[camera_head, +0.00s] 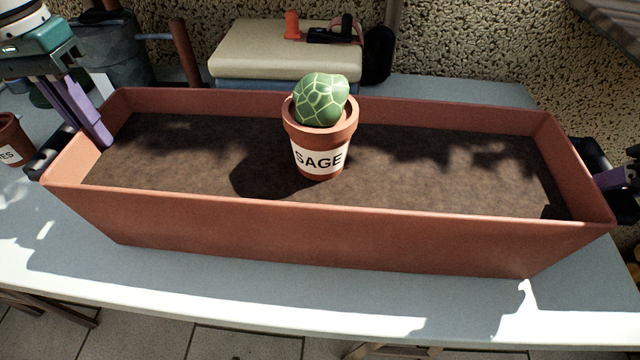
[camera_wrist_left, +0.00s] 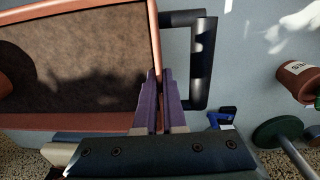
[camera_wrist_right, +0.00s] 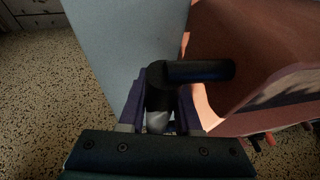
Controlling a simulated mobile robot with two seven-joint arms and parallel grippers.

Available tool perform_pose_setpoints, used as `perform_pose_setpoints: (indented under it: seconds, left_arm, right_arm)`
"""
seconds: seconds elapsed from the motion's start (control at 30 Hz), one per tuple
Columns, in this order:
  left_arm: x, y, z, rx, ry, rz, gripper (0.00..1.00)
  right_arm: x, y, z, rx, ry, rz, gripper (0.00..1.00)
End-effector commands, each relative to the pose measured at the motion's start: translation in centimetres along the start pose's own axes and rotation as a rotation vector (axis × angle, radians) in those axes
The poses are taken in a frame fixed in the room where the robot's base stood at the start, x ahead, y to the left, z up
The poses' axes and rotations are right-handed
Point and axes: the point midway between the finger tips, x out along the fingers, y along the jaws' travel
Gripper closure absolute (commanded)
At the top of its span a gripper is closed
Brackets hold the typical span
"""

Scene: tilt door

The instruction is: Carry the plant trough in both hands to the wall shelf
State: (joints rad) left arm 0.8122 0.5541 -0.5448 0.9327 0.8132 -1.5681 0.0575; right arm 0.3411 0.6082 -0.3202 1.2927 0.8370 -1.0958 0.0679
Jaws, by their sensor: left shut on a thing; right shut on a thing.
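The plant trough (camera_head: 330,235) is a long terracotta box with dark soil, roughly level over the grey table. I cannot tell whether it touches the table. A small pot labelled SAGE (camera_head: 320,150) with a round green plant stands upright on the soil near the middle. My left gripper (camera_head: 100,138) is shut on the trough's left end wall. In the left wrist view its fingers (camera_wrist_left: 158,78) pinch the rim beside the black left handle (camera_wrist_left: 203,62), which is outside them. My right gripper (camera_head: 604,180) is shut on the black right handle (camera_wrist_right: 160,88); its fingertips are partly hidden.
The grey table (camera_head: 200,285) has a bare strip along its front edge. Behind the trough are a cream-topped stack (camera_head: 285,50) and a grey watering can (camera_head: 110,50). Another labelled pot (camera_head: 12,140) stands at the far left. A rough stone wall is behind. The wall shelf is not identifiable.

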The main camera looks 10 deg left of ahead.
Motion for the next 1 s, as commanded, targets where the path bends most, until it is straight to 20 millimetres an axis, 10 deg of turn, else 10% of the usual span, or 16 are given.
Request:
perform_pose_setpoints:
  seconds: [1.0]
  left_arm:
    - [-5.2,0.2,-0.1,-0.001,0.005,-0.001,1.0]
  right_arm:
    - [-4.7,-0.9,-2.1,0.0,0.005,0.002,1.0]
